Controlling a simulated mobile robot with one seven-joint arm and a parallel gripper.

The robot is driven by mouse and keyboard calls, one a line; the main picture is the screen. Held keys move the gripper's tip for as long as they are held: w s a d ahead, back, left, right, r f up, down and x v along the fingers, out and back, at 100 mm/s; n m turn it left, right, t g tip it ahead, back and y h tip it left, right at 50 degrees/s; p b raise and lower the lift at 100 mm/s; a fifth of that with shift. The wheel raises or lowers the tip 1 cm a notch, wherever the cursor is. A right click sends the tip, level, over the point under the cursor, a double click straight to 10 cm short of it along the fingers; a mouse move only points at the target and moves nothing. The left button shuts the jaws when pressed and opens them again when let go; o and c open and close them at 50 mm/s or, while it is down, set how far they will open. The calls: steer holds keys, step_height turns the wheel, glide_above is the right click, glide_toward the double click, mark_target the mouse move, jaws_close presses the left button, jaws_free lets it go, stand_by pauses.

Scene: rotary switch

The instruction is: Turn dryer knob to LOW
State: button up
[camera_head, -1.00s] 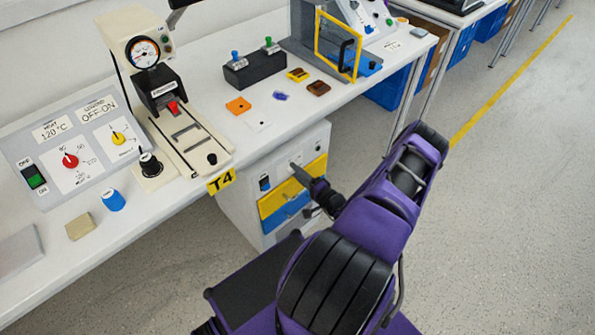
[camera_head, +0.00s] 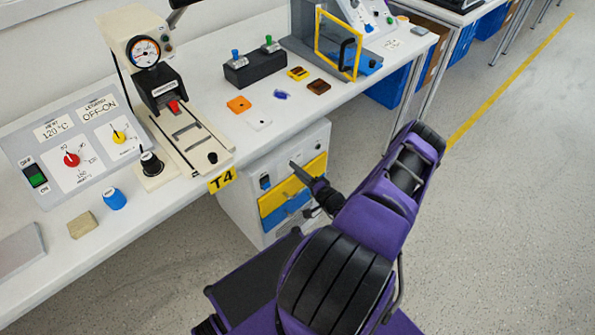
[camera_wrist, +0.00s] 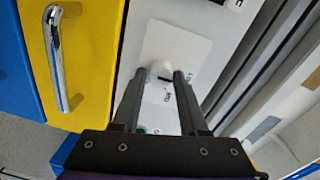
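The dryer (camera_head: 238,205) is a white cabinet under the bench with a yellow and a blue drawer. In the wrist view its pale control plate (camera_wrist: 185,45) carries a round white knob (camera_wrist: 160,70) with a dark mark on its right side. Small printed labels around the knob are too small to read surely. My gripper (camera_wrist: 160,76) is open, its two dark fingers apart with the knob showing between the tips; I cannot tell whether they touch it. In the head view my gripper (camera_head: 294,166) is at the cabinet's upper front, and the knob is not clearly visible there.
The yellow drawer front (camera_wrist: 85,60) with a metal handle (camera_wrist: 55,60) lies left of the knob in the wrist view. The bench (camera_head: 150,215) overhangs the cabinet and bears a control panel (camera_head: 75,150) and a press (camera_head: 160,90). Floor to the right is clear.

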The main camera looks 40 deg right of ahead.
steer(key=shift+o, duration=0.7)
steer(key=shift+w+a+r, duration=0.1)
steer(key=shift+w+r, duration=0.1)
steer(key=shift+r, duration=0.05)
steer(key=shift+s, duration=0.1)
steer(key=s+d, duration=0.1)
steer(key=s, duration=1.6)
steer(key=shift+s+r, duration=0.15)
steer(key=shift+s, duration=0.15)
